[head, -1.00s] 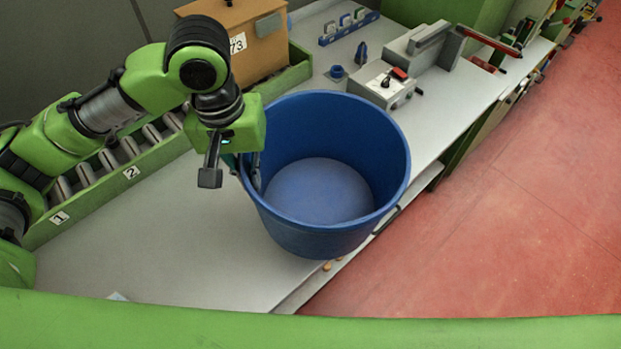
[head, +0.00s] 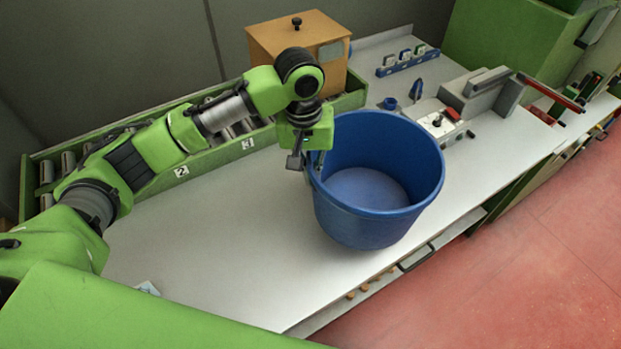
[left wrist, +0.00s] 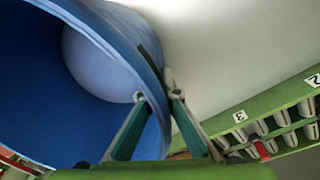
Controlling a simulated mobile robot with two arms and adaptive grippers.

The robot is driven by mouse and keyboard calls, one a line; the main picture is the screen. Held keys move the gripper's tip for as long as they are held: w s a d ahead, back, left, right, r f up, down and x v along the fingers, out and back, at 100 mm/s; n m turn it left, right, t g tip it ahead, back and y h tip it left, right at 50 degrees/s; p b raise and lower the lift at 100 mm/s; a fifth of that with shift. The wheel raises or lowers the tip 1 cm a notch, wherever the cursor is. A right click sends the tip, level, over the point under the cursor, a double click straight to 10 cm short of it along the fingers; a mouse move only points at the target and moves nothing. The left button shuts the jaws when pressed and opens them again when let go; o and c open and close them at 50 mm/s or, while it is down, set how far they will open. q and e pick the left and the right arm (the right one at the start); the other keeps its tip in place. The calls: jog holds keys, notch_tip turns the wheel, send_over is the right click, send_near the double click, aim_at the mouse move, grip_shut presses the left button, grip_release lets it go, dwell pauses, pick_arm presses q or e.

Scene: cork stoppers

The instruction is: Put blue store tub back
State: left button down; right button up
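The blue tub (head: 368,225) is upright, open and empty, over the grey bench top near its front edge. I cannot tell whether its base touches the bench. My left gripper (head: 312,172) is at the tub's left rim. In the left wrist view, the fingers of my left gripper (left wrist: 156,88) straddle the wall of the blue tub (left wrist: 30,95), one inside and one outside, closed on it. The inside floor of the tub shows pale blue. My right gripper is out of view.
A green roller rack (head: 205,168) with number labels runs along the back. A wooden box (head: 290,40) stands behind the tub. A switch box (head: 438,124), a small blue cup (head: 390,103) and a grey machine (head: 485,95) are to the right.

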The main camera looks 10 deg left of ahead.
pick_arm(q)
notch_tip(320, 180, down, 6)
jog(key=w+a+p, duration=0.1)
jog(key=w, duration=0.1)
jog(key=shift+w+a+p, duration=0.15)
jog(key=shift+w+p, duration=0.05)
jog(key=shift+p, duration=0.1)
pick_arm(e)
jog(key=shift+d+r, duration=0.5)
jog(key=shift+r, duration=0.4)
pick_arm(q)
jog(key=c, duration=2.3)
grip_release()
jog(key=shift+f, duration=0.15)
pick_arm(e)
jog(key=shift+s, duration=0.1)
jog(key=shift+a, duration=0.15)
